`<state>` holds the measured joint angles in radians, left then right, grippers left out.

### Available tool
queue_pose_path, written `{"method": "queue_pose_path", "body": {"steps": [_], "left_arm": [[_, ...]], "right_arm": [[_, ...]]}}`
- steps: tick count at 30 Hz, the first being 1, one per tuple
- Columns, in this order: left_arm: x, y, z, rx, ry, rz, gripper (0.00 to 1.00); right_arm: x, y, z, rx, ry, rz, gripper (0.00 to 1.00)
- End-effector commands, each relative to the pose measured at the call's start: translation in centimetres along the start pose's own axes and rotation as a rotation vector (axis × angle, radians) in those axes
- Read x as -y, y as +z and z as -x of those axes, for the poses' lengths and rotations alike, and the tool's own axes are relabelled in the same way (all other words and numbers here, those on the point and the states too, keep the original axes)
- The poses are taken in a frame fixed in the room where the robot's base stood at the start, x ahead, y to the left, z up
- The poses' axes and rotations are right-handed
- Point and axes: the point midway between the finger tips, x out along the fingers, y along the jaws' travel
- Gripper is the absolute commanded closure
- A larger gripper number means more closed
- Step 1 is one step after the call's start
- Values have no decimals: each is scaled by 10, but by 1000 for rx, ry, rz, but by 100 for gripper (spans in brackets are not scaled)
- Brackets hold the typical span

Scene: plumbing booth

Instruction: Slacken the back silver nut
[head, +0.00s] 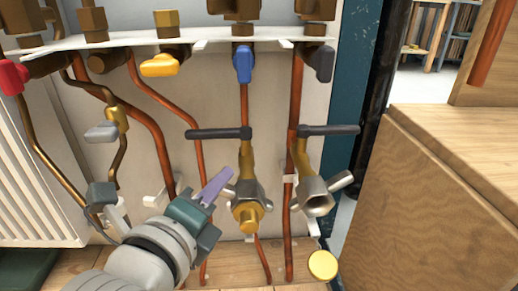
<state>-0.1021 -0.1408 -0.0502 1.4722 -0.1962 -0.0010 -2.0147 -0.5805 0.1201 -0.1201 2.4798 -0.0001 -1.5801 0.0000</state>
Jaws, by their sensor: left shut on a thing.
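Two brass valves with silver parts hang low on copper pipes. One silver nut (250,190) is on the middle valve, above a brass cap (248,218). I cannot tell which nut counts as the back one. My left gripper (203,211) comes in from the lower left and is shut on a flat purple piece (217,185), which looks like a tool. Its tip points up and right, close to the middle valve; I cannot tell if they touch. My right gripper is not in view.
Black lever handles (218,133) stick out above the valves. A white shelf (165,38) with red, yellow, blue and black taps runs above. A yellow disc (322,264) is at the bottom. A radiator (35,180) stands left, a wooden block (430,200) right.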

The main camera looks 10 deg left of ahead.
Motion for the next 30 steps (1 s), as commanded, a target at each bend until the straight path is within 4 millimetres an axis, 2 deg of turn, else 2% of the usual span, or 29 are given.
{"method": "queue_pose_path", "body": {"steps": [11,30], "left_arm": [[-19,-4,-2,-1,-118,283,100],[-43,-20,-8,1,-343,828,100]], "right_arm": [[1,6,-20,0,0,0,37],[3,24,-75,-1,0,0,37]]}}
